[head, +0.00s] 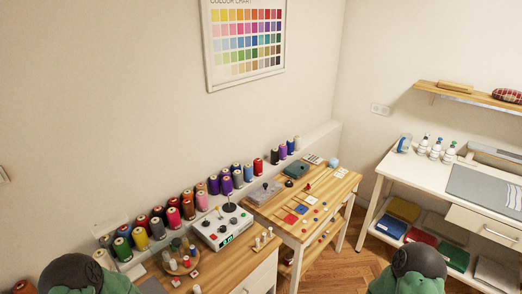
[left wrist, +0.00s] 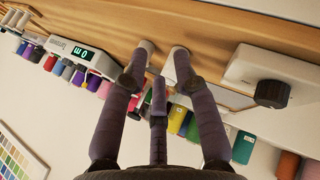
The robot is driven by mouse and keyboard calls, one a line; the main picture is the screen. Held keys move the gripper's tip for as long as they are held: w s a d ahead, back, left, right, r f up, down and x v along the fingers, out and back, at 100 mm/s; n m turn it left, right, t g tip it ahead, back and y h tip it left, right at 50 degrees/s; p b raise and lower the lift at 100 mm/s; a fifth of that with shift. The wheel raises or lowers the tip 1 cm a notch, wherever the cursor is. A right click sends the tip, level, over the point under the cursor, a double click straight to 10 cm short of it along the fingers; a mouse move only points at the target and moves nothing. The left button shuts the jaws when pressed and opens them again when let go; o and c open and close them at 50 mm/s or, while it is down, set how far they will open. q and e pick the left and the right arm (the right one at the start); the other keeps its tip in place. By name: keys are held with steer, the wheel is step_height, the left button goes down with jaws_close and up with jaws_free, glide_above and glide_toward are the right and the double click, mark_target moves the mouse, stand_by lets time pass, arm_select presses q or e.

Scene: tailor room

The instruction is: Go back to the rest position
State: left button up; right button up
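My left gripper (left wrist: 162,58) shows in the left wrist view. In the head view only rounded green and dark parts of my arms show at the bottom left and bottom right. Neither gripper can be seen there, and my right gripper is in no view.
A wooden table (head: 206,269) runs along the wall with several thread spools (head: 172,218) and a white control box (head: 222,228). A second wooden table (head: 345,187) holds small coloured pieces. A white desk (head: 420,172) stands at right. Wooden floor (head: 345,262) is clear between them.

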arm_select(q)
steer(key=s+d+f+m+g+h+b, duration=0.2)
steer(key=s+d+f+m+g+b, duration=0.1)
steer(key=s+d+f+m, duration=0.3)
steer(key=s+d+f+m+g+h+b, duration=0.2)
steer(key=s+d+f+m+g+b, duration=0.2)
steer(key=s+d+f, duration=0.4)
steer(key=s+d+m, duration=0.1)
steer(key=s, duration=0.4)
steer(key=shift+d+f+m+g+h, duration=0.2)
steer(key=shift+d+m+g+h, duration=0.1)
steer(key=shift+d+m, duration=0.1)
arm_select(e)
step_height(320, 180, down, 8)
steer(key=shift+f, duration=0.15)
